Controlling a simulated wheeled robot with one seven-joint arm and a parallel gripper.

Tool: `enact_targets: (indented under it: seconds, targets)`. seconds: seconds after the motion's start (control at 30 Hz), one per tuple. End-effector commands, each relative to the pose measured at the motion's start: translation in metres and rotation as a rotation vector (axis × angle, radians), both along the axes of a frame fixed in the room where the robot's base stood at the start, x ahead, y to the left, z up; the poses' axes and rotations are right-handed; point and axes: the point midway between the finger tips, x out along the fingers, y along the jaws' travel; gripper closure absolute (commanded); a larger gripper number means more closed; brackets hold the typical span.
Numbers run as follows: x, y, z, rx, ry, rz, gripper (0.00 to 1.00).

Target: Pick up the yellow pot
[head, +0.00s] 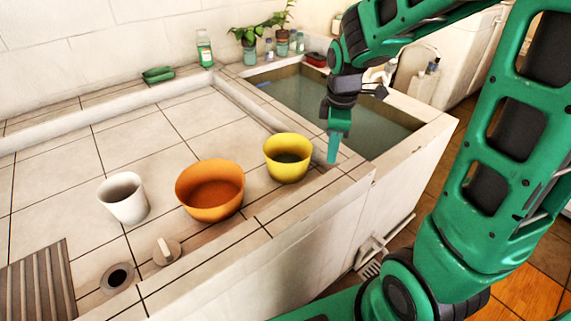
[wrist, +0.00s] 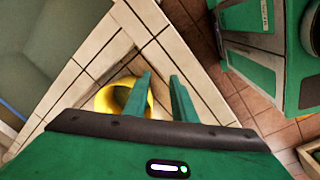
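The yellow pot (head: 288,160) stands upright on the tiled counter near its front edge, with its open top facing up. My gripper (head: 333,158) points down just to the right of the pot in the head view, apart from it. In the wrist view the two green fingers (wrist: 162,98) are spread with a gap between them and nothing held. The yellow pot (wrist: 108,98) shows there behind and left of the left finger, partly hidden by my gripper's body.
An orange bowl (head: 210,192) stands left of the pot, and a white cup (head: 123,198) further left. A water basin (head: 300,100) lies behind my gripper. A round stopper (head: 166,251) and a drain hole (head: 117,278) are at the front left.

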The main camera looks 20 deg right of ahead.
Motion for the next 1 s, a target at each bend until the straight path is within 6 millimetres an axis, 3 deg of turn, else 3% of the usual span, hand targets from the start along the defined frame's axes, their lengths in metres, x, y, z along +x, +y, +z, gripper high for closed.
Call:
enact_targets:
  seconds: [0.1,0.3,0.7,1.0]
  targets:
    - [0.033,0.033,-0.019,-0.009,-0.006,0.272,0.76]
    - [0.058,0.064,-0.037,-0.018,-0.019,0.517,0.76]
    - [0.068,0.070,-0.086,-0.019,-0.021,0.554,0.76]
    - [0.071,0.070,-0.109,-0.019,-0.021,0.552,0.76]
